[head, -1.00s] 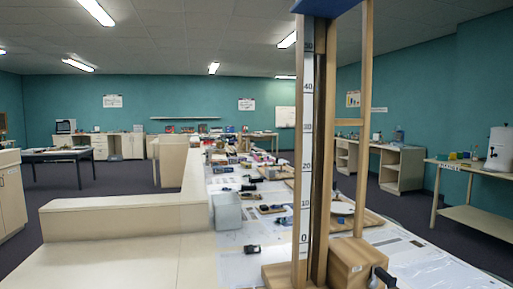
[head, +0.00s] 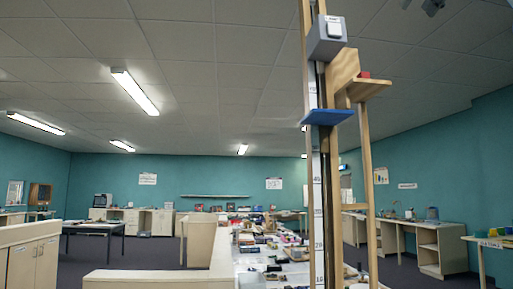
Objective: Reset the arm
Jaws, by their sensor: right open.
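A tall wooden tower with a numbered white scale (head: 318,215) stands right of centre. A blue plate (head: 327,113) sticks out from it partway up. A grey box (head: 327,38) with a white front sits on the tower above the plate. A wooden bracket with a small shelf (head: 368,89) is beside it on the right, with a red piece (head: 364,75) on top. My right gripper (head: 424,6) shows as a small dark shape at the top edge, right of the tower. It is open, cut off by the frame, and apart from the tower. My left gripper is not in view.
A long table (head: 250,283) crowded with small items runs back behind the tower. A pale low partition (head: 160,281) is at the lower left. Side benches (head: 440,250) line the right wall. The space around the tower's upper part looks clear.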

